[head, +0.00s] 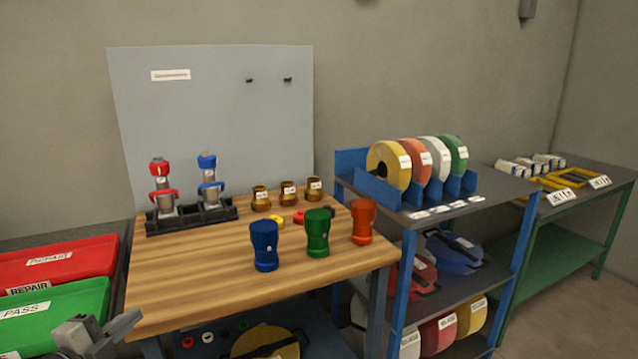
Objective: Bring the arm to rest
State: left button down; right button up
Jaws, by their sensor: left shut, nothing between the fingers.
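My left gripper (115,331) shows at the bottom left corner, in front of the green tray and beside the near left corner of the wooden bench (190,275). It is shut and empty, apart from the bench things. The rest of my left arm is mostly cut off by the picture's edge. My right gripper is not in view. On the bench stand a blue (264,246), a green (317,232) and an orange (363,221) bumper-shaped part, all upright. A red-topped pump (162,187) and a blue-topped pump (209,180) stand in a black holder (190,222).
A red tray (70,260) labelled REPAIR and a green tray (60,312) labelled PASS lie at left. Several brass fittings (288,194) stand at the bench back. A blue shelf rack (400,270) with tape rolls and a green table (560,240) stand right. The bench's front left is clear.

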pick_arm(q)
jog(key=s+d+f+n+g, duration=0.6)
jog(key=s+d+f+n, duration=0.8)
jog(key=s+d+f, duration=0.5)
jog(key=s+d, duration=0.2)
jog(key=d, duration=0.1)
jog(key=shift+d+y, duration=0.15)
jog(key=shift+y, duration=0.15)
dwell(0.4)
